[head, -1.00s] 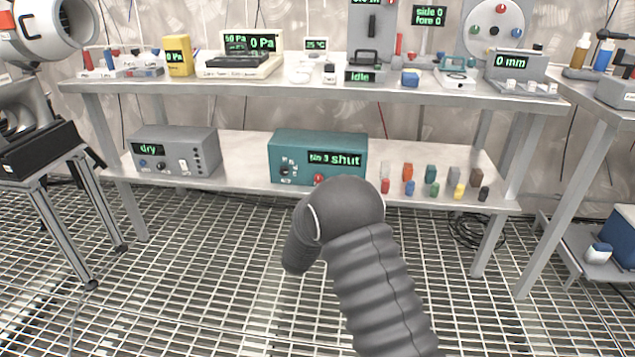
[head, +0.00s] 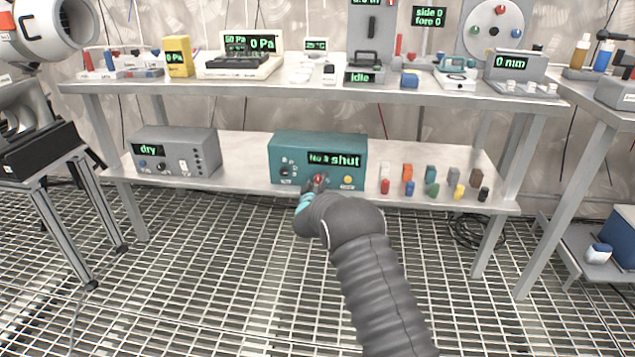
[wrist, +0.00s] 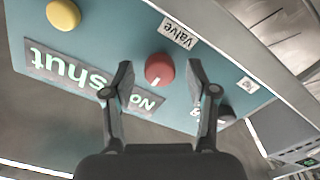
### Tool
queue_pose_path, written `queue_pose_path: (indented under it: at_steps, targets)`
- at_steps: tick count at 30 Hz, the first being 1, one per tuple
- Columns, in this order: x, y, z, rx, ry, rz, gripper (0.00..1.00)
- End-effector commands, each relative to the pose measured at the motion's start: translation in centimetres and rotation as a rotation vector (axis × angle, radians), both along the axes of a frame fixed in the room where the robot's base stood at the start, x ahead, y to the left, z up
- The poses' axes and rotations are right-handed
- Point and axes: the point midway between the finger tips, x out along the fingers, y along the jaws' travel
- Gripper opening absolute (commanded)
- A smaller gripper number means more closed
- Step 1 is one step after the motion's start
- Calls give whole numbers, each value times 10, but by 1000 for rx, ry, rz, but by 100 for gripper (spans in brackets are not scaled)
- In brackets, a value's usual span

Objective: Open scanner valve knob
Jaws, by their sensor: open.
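The teal scanner box (head: 316,143) stands on the lower shelf, and its display reads "No 3 shut". The red valve knob (wrist: 159,69) shows in the wrist view, with a white mark on it and a "valve" label (wrist: 179,33) beside it. In the head view the knob (head: 318,179) is partly hidden by my gripper (head: 312,184). My gripper (wrist: 160,75) is open, with a finger on either side of the red knob. I cannot tell whether the fingers touch it.
A yellow button (head: 348,180) and a black knob (head: 285,171) flank the red knob on the same face. A grey "dry" box (head: 200,152) stands to the left. Several small coloured pieces (head: 433,188) stand to the right. The upper shelf edge (head: 300,93) runs above.

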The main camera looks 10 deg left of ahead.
Motion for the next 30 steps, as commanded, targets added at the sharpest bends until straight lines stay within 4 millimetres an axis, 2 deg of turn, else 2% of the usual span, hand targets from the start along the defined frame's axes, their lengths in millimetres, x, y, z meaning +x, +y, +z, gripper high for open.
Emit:
queue_pose_path:
  at_steps: [10, 11, 17, 18, 30]
  targets:
    - [3, 0, 0, 0, 0, 0, 58]
    - [3, 0, 0, 0, 0, 0, 53]
    - [3, 0, 0, 0, 0, 0, 3]
    - [3, 0, 0, 0, 0, 0, 0]
    - [3, 0, -2, 67, -4, 0, 0]
